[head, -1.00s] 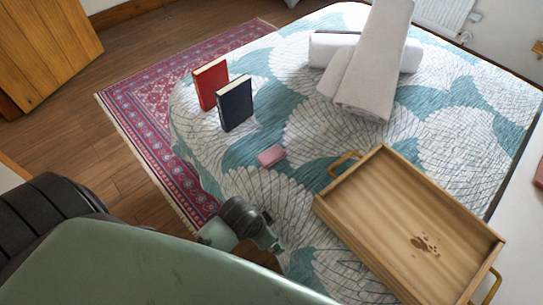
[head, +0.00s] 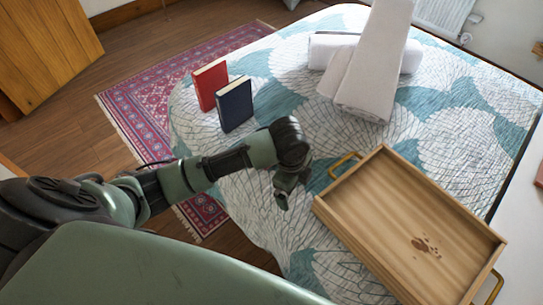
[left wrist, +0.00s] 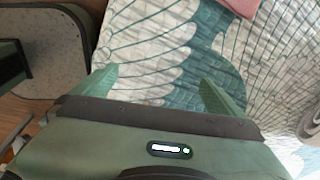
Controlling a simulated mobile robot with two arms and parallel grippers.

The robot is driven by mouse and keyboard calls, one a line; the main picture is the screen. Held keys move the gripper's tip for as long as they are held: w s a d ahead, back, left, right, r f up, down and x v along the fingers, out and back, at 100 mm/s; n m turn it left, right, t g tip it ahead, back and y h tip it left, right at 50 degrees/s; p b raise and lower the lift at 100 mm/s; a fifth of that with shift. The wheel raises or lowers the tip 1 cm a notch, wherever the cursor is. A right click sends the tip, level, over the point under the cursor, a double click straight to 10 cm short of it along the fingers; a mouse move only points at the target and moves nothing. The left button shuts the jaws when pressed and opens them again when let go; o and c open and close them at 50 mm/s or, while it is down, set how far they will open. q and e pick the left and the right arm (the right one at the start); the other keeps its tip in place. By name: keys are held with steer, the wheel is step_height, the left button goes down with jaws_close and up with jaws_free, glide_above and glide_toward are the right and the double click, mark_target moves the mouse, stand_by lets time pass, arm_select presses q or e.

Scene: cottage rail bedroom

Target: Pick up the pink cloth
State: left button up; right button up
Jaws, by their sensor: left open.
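The pink cloth (left wrist: 241,6) shows at the top edge of the left wrist view, partly cut off, lying on the bed. In the head view it is hidden behind my left arm and gripper. My left gripper (head: 284,192) is over the near part of the bed, beside the tray. In the left wrist view my left gripper (left wrist: 160,84) has its two green fingers spread, with only the patterned bedcover between them. The cloth is beyond the fingertips, toward the right. My right gripper is out of view.
A wooden tray (head: 322,206) with brass handles lies right of my left gripper. A red book (head: 209,84) and a dark blue book (head: 235,104) stand upright on the bed (head: 465,140). White rolled towels (head: 368,80) lie farther back. A patterned rug (head: 140,105) covers the floor at left.

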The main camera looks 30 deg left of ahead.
arm_select(q)
steer(key=w+a+r+m, duration=0.1)
steer(key=w+a, duration=0.1)
steer(key=a, duration=0.1)
steer(key=w+a+r+m+y, duration=0.1)
steer(key=w+a+r, duration=0.1)
steer(key=w+a, duration=0.1)
steer(key=w+a+r+m+y, duration=0.1)
steer(key=w+a+r, duration=0.1)
steer(key=a, duration=0.2)
steer(key=shift+w+a+m+g, duration=0.2)
steer(key=shift+a+m+g, duration=0.1)
steer(key=shift+g, duration=0.1)
steer(key=shift+a+f, duration=0.15)
steer(key=shift+f, duration=0.05)
steer(key=f, duration=0.4)
steer(key=w+f, duration=0.1)
steer(key=f, duration=0.2)
steer(key=shift+a, duration=0.35)
steer(key=shift+s, duration=0.1)
steer(key=c, duration=1.4)
steer(key=shift+o, duration=0.2)
steer(key=shift+r, duration=0.1)
step_height(320, 180, up, 20)
